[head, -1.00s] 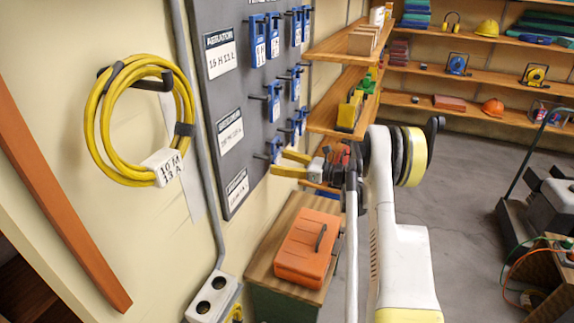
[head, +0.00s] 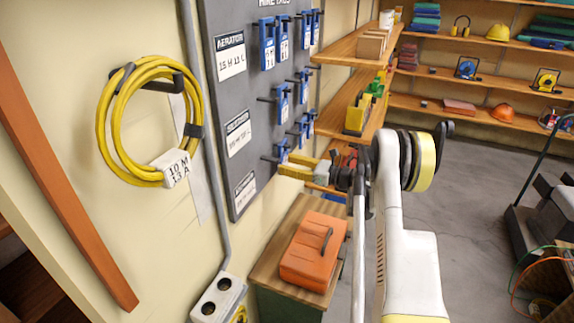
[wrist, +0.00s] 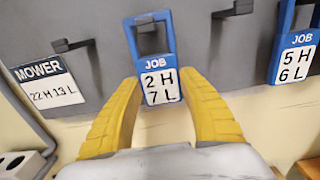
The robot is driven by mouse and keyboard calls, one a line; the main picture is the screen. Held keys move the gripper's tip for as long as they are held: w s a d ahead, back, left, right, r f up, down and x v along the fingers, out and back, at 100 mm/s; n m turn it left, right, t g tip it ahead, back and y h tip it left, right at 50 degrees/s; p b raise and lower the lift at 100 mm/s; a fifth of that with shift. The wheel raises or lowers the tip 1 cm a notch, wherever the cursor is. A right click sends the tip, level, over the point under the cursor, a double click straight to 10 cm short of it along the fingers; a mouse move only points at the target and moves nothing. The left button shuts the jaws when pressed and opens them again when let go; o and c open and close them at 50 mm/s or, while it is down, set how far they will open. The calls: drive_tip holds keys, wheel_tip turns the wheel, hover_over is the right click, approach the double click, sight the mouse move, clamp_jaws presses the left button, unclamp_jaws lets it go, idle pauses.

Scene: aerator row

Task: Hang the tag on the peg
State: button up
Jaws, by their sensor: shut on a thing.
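A blue tag lettered "JOB 2 H 7 L" (wrist: 158,82) is upright between the two yellow fingers of my gripper (wrist: 160,90) in the wrist view. The fingers are shut on its sides. A dark peg (wrist: 141,19) shows at the top of the tag's open loop; I cannot tell whether the loop is around it or just in front. In the head view my gripper (head: 284,167) is at the low end of the dark board, with the tag mostly hidden there.
The grey board (head: 236,105) carries several blue tags on pegs. Bare pegs are left (wrist: 72,45) and right (wrist: 235,9) of the held tag, with a "MOWER" label (wrist: 47,83) at left. An orange case (head: 313,250) sits on a cabinet below. Shelves (head: 345,85) stand close beyond.

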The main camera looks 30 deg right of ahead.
drive_tip(key=shift+r, duration=0.8)
drive_tip(key=v, duration=0.8)
drive_tip(key=shift+s+d+b, duration=0.2)
drive_tip(key=shift+s+b, duration=0.05)
drive_tip(key=shift+b, duration=0.15)
idle(0.8)
drive_tip(key=shift+d, duration=0.1)
idle(0.4)
